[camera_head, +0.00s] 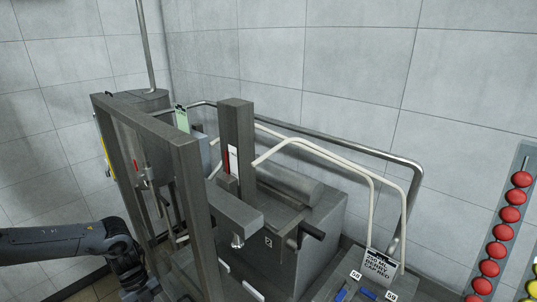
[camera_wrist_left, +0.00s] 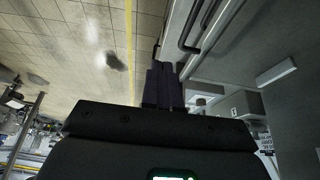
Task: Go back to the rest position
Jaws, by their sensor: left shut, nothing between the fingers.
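My left arm (camera_head: 60,240) comes in from the left edge in the head view and bends down at its wrist, left of the grey machine frame. Its fingers cannot be made out there. In the left wrist view my left gripper (camera_wrist_left: 167,68) shows two dark fingers close together, shut with nothing between them. They point past a tan tiled floor on the left and a grey machine side on the right. My right arm and gripper are not in view.
A grey machine frame (camera_head: 188,180) stands right beside my left wrist. A grey mixer housing (camera_head: 310,235) with a curved metal rail (camera_head: 340,142) and pale tubes (camera_head: 372,220) is to its right. Red balls (camera_head: 515,197) line a rack at the far right. A tiled wall closes the back.

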